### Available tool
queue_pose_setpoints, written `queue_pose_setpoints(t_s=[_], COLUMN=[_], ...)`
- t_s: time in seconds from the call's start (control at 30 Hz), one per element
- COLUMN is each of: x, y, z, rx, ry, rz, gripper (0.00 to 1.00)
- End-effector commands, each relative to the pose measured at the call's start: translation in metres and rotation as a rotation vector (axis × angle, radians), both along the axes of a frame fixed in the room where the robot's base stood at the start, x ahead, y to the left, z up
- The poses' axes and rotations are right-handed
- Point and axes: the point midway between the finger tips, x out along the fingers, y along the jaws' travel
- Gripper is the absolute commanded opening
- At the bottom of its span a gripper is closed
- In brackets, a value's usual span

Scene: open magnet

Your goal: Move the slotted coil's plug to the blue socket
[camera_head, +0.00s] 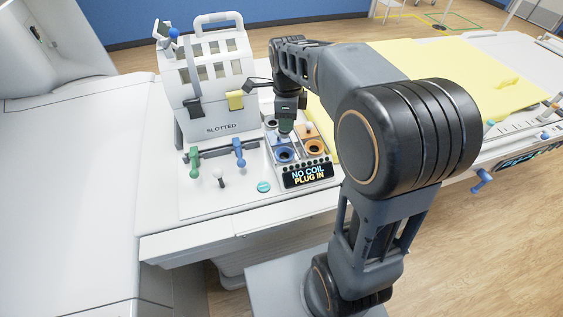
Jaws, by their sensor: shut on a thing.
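The blue socket (284,155) is a dark round hole in a blue surround at the panel's front left, just below and in front of my gripper. I cannot tell whether the plug touches the panel. The display (307,175) reads NO COIL PLUG IN.
An orange socket (314,147) sits right of the blue one. Green (193,162) and blue (239,152) levers and a small white-topped knob (219,178) stand at left, with a teal button (264,186). A yellow pad (455,75) covers the bed behind my arm.

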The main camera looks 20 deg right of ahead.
Motion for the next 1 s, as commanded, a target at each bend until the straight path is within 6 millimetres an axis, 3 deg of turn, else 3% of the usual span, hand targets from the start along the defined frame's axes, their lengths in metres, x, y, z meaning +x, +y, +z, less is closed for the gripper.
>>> queue_pose_setpoints(t_s=[0.03,0.6,1.0], x=[0.000,0.000,0.000], y=[0.000,0.000,0.000], z=[-0.010,-0.066,-0.067], rx=[0.000,0.000,0.000], ry=[0.000,0.000,0.000], rz=[0.000,0.000,0.000], gripper=[0.04,0.04,0.04])
